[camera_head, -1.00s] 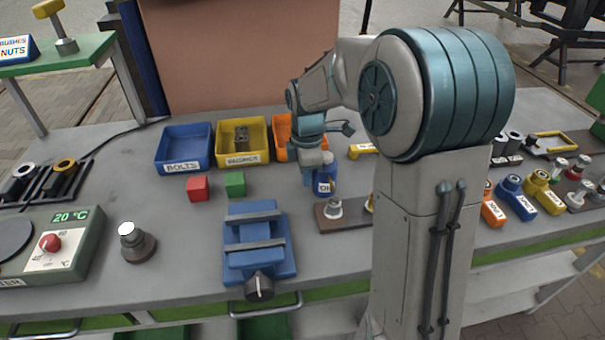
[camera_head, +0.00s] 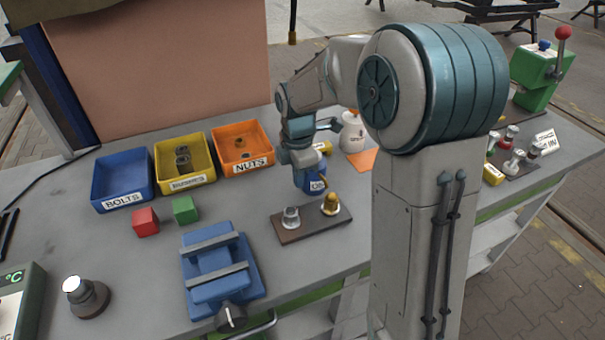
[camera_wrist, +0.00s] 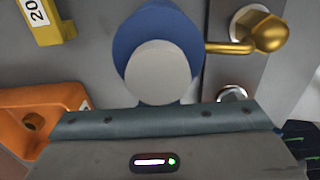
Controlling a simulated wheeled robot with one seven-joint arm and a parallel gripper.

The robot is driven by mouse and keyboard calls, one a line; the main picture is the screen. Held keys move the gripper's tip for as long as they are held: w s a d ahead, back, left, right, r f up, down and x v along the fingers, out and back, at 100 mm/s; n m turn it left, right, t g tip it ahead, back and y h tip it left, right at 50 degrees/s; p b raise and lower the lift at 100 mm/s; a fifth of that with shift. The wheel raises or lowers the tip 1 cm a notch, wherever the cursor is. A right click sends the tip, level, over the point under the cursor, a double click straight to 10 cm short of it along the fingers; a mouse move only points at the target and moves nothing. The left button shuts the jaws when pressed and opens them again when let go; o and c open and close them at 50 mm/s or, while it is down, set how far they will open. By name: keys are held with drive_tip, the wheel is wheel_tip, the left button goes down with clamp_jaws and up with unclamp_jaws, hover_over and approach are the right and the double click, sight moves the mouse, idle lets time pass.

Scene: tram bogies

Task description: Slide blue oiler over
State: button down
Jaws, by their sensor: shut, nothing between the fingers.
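The blue oiler (camera_head: 316,183) stands on the grey bench just behind the small brown fittings board (camera_head: 290,232), closer to its brass fitting. My gripper (camera_head: 304,160) is shut and sits low at the oiler's back left in the head view; its fingertips are mostly hidden. In the wrist view the oiler (camera_wrist: 130,48) appears from above as a blue round body with a pale grey disc over it. A thin brass rod runs right from it toward a brass knob. My fingers cannot be made out in the wrist view.
The orange nuts bin (camera_head: 243,146) stands to the left, beside the yellow and blue bins. A silver fitting (camera_head: 290,217) and a brass fitting (camera_head: 331,204) stand on the board. A blue vise (camera_head: 220,270) is nearer. A white pot (camera_head: 352,132) stands behind right.

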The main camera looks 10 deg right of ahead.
drive_tip(key=shift+a, duration=0.1)
idle(0.3)
drive_tip(key=shift+s+a, duration=0.1)
drive_tip(key=shift+a, duration=0.3)
drive_tip(key=a, duration=0.3)
drive_tip(key=shift+s, duration=0.4)
wheel_tip(320, 180, up, 10)
drive_tip(key=s+d+f+m+t, duration=0.1)
drive_tip(key=s+d+m, duration=0.4)
drive_tip(key=s+m, duration=0.5)
drive_tip(key=s+d+f+m+t, duration=0.1)
drive_tip(key=s+d+m, duration=0.4)
drive_tip(key=s+m, duration=0.5)
drive_tip(key=shift+f+m+t, duration=0.4)
drive_tip(key=shift+f+m, duration=0.1)
drive_tip(key=shift+f, duration=0.1)
drive_tip(key=shift+d, duration=0.1)
